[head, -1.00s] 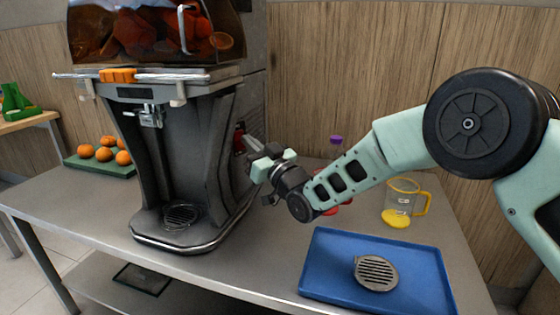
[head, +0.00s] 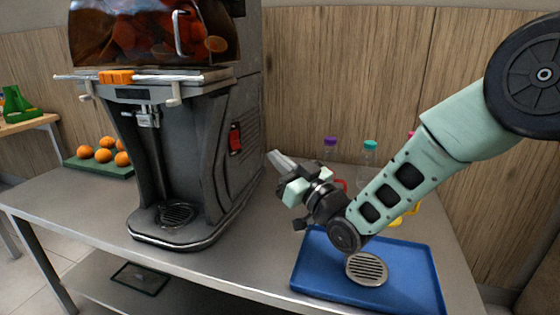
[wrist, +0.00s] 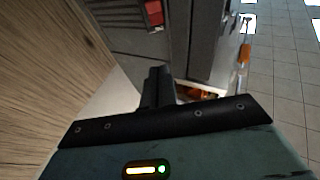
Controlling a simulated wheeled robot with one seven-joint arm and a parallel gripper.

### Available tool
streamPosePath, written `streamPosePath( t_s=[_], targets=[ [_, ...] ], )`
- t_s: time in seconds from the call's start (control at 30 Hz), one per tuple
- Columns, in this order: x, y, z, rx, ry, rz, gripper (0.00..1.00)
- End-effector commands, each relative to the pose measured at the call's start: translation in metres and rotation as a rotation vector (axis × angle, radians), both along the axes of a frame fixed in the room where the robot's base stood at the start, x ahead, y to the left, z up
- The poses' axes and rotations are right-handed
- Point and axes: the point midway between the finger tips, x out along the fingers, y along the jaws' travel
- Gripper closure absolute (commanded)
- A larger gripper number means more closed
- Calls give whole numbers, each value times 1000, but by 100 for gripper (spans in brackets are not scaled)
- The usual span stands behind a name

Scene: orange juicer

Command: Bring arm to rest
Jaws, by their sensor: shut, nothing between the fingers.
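My gripper (head: 277,161) is in the head view, just right of the juicer. Its fingers are shut with nothing between them and point up and left. In the wrist view the shut fingers (wrist: 158,88) show as a dark shape in front of the juicer's side. My arm reaches in from the right over the table. The juicer (head: 185,120) stands on the table with a red switch (head: 235,139) on its right side; the switch also shows in the wrist view (wrist: 154,12). The gripper is apart from the juicer.
A blue tray (head: 420,262) with a round slotted grate (head: 366,269) lies below my arm. Bottles with purple (head: 330,141) and teal (head: 370,146) caps stand behind the arm. A yellow-handled jug is mostly hidden. Oranges (head: 103,155) lie on a green board at left. The wooden wall is close behind.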

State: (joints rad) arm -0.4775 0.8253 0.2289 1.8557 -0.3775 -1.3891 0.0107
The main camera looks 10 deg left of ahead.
Motion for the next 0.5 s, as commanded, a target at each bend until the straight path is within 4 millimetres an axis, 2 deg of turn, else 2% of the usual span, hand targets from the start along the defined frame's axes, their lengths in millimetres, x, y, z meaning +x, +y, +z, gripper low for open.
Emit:
streamPosePath(
  t_s=[0.37, 0.5],
  targets=[
    [-1, -1, 0, -8, 6, -2, 100],
    [-4, -4, 1, -100, 77, -23, 100]
  ],
)
